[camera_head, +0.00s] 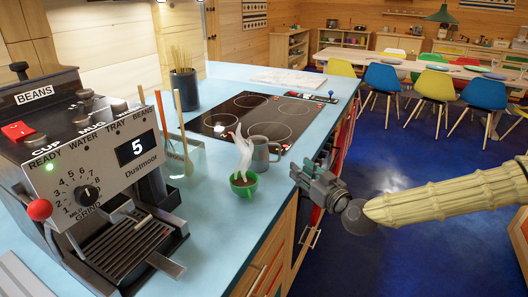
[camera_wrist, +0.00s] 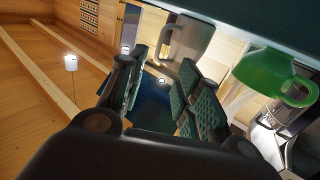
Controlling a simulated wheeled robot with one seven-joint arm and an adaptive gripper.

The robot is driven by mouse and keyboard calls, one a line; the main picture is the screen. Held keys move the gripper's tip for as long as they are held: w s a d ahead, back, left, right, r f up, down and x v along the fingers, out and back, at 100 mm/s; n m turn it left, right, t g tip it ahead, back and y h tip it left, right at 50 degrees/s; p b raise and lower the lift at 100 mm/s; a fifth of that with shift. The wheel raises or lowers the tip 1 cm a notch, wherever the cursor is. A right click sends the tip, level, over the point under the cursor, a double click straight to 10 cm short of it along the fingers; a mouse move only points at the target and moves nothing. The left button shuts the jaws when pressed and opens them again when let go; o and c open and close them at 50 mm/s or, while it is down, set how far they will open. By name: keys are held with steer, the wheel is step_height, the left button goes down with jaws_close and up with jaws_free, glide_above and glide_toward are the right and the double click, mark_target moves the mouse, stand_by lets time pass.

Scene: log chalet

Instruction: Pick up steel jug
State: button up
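The steel jug (camera_head: 263,154) is a grey jug with a handle, standing on the light blue counter beside the dark cooktop. In the wrist view the jug (camera_wrist: 190,42) appears upside down, beyond and between the finger ends. My gripper (camera_head: 305,176) is at the counter's edge, just to the right of the jug and apart from it. The wrist view shows my gripper (camera_wrist: 165,82) with its two padded fingers spread and nothing between them.
A green cup (camera_head: 243,187) with a white plume above it stands just in front of the jug. A coffee machine (camera_head: 95,170), a glass with utensils (camera_head: 178,160) and a dark pot (camera_head: 184,88) stand left. The cooktop (camera_head: 222,122) lies behind. Blue floor is open right.

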mark_target(263, 154)
steer(key=x, duration=0.3)
steer(key=shift+w+a, duration=0.15)
steer(key=shift+w, duration=0.1)
steer(key=shift+w+a+p, duration=0.25)
steer(key=shift+w+p, duration=0.1)
steer(key=shift+w, duration=0.55)
steer(key=shift+f+p+x, duration=0.2)
steer(key=shift+p+x, duration=0.45)
steer(key=shift+x, duration=2.05)
steer(key=shift+s+a, duration=0.1)
steer(key=shift+a, duration=0.05)
steer(key=shift+c, duration=0.4)
jaws_close()
